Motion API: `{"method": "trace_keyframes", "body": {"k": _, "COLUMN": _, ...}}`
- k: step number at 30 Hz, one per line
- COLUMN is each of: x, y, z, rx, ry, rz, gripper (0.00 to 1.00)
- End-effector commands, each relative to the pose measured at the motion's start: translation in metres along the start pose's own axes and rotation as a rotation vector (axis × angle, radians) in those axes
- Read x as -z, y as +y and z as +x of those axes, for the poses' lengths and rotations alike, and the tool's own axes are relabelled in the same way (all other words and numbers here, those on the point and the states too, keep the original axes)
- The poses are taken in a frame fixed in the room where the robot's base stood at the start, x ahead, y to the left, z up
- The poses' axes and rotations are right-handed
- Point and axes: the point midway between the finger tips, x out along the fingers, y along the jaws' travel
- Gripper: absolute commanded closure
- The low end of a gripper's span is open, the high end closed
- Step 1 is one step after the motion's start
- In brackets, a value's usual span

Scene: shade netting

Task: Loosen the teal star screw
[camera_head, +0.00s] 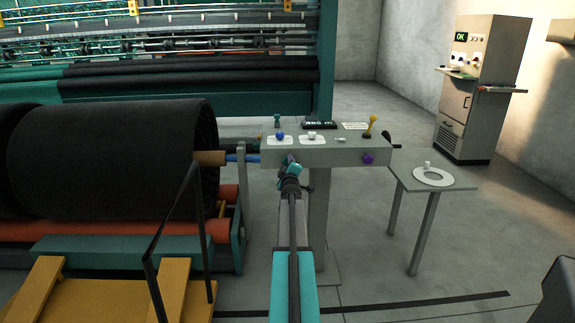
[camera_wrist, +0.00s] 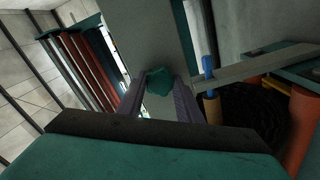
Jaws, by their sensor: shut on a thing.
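The teal star screw (camera_wrist: 159,80) sits against the grey face of the control console (camera_head: 338,152), between my two fingertips in the wrist view. My gripper (camera_wrist: 158,90) is shut on it, one finger on each side. In the head view my gripper (camera_head: 292,172) reaches the left part of the console's front, and my arm and gripper hide most of the screw there. The screw's turn angle and how far it stands out cannot be told.
A purple knob (camera_head: 368,158) is on the console front to the right. Buttons and a yellow-topped lever (camera_head: 371,124) stand on top. A black netting roll (camera_head: 120,155) lies left, and a small table (camera_head: 420,188) stands right. The floor beyond is clear.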

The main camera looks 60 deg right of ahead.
Motion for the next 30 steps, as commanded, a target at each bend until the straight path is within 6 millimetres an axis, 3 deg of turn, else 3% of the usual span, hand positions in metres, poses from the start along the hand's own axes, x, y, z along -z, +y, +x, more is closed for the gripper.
{"method": "trace_keyframes", "body": {"k": 5, "x": -0.001, "y": -0.001, "z": 0.0, "rx": -0.002, "ry": 0.0, "rz": -0.106, "gripper": 1.0}}
{"method": "trace_keyframes", "body": {"k": 6, "x": 0.0, "y": 0.001, "z": 0.0, "rx": -0.001, "ry": 0.0, "rz": -0.101, "gripper": 0.61}}
{"method": "trace_keyframes", "body": {"k": 9, "x": 0.0, "y": 0.001, "z": 0.0, "rx": -0.001, "ry": 0.0, "rz": -0.099, "gripper": 0.49}}
{"method": "trace_keyframes", "body": {"k": 20, "x": 0.0, "y": 0.0, "z": -0.002, "rx": 0.0, "ry": 0.0, "rz": -0.097, "gripper": 0.49}}
{"method": "trace_keyframes", "body": {"k": 30, "x": 0.0, "y": 0.0, "z": -0.019, "rx": 0.0, "ry": 0.0, "rz": -0.097, "gripper": 0.49}}
